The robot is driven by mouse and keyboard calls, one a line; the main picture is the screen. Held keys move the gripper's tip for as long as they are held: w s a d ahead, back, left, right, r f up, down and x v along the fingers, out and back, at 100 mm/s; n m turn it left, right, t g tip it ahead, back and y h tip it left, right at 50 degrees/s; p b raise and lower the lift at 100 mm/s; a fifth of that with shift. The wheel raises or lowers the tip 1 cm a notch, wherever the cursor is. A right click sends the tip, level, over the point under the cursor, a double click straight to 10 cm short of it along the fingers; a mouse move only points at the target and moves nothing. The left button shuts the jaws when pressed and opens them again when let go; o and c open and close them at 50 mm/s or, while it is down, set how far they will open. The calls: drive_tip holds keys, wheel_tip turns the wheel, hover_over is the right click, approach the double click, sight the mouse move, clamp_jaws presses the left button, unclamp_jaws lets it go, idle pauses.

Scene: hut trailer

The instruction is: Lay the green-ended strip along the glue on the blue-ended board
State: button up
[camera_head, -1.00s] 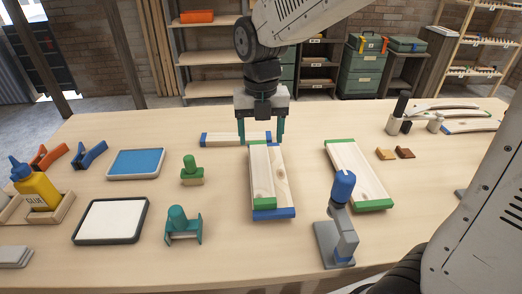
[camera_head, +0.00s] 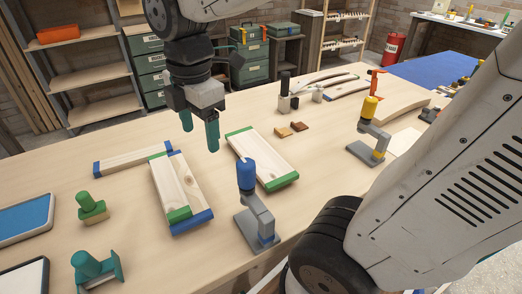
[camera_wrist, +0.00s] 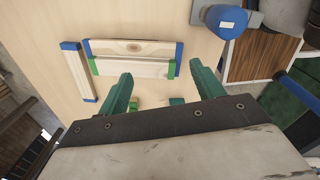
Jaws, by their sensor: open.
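The green-ended strip (camera_head: 171,187) lies lengthwise on the blue-ended board (camera_head: 188,180), along the board's left side. A blue end (camera_head: 200,222) sticks out at the near end, past the strip's green end. The wrist view shows the strip (camera_wrist: 131,68) along one long edge of the board (camera_wrist: 130,48). I see no glue; the strip covers part of the board. My gripper (camera_head: 200,130) is open and empty, raised above the table and apart from both pieces. Its fingers also show in the wrist view (camera_wrist: 163,90).
A blue-ended strip (camera_head: 130,159) lies beyond the pair. A green-ended board (camera_head: 264,159) lies to their right. A blue-topped clamp (camera_head: 250,200) stands near the front edge, and a yellow-topped one (camera_head: 371,130) farther right. Green stamps (camera_head: 91,207) stand at left.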

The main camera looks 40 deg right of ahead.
drive_tip(key=s+d+m, duration=0.1)
drive_tip(key=s+m, duration=0.2)
drive_tip(key=m, duration=0.2)
drive_tip(key=s+d+m, duration=0.2)
drive_tip(key=s+m, duration=0.2)
drive_tip(key=m, duration=0.2)
drive_tip(key=s+d+m, duration=0.1)
drive_tip(key=s+m, duration=0.3)
drive_tip(key=m, duration=0.2)
drive_tip(key=shift+s+d+f+t, duration=0.1)
drive_tip(key=shift+d+f+t, duration=0.1)
drive_tip(key=shift+f+t, duration=0.15)
drive_tip(key=shift+s+d+f+m, duration=0.2)
drive_tip(key=shift+s+m, duration=0.3)
drive_tip(key=shift+m, duration=0.4)
